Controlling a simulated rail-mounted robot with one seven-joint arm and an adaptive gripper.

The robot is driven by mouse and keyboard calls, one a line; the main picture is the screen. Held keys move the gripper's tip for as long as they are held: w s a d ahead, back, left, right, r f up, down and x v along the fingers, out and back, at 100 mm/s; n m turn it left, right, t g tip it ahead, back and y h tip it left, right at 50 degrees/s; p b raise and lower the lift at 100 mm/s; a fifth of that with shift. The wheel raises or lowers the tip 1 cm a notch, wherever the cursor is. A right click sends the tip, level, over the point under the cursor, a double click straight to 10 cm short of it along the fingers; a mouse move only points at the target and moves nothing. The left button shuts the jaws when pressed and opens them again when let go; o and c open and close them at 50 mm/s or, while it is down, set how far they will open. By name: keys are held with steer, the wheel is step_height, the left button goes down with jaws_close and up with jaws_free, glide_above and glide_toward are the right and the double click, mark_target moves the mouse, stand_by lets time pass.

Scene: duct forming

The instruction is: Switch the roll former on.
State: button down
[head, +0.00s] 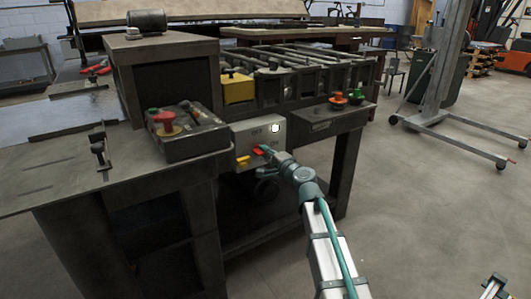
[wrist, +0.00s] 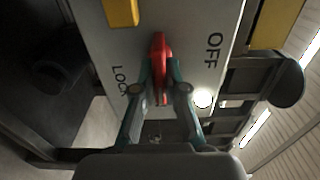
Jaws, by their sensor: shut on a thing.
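The roll former (head: 300,75) stands in the middle of the head view, with a row of long rollers on top. On its front is a grey switch box (head: 250,133), also filling the middle of the wrist view (wrist: 190,25). A red handle (wrist: 159,48) sticks out of the box, between the printed words OFF (wrist: 214,50) and LOCK (wrist: 119,82). My gripper (head: 264,150) is at the lower part of the box. In the wrist view its two fingers are shut on the red handle, one on each side. A round white lamp (wrist: 204,97) is lit beside it.
A yellow piece (wrist: 122,13) is on the box near the handle. A control box with a red mushroom button (head: 164,120) sits on the bench to the left. The floor at right is clear up to a wheeled lift (head: 440,110).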

steer(key=c, duration=1.2)
jaws_free()
steer(key=v, duration=1.2)
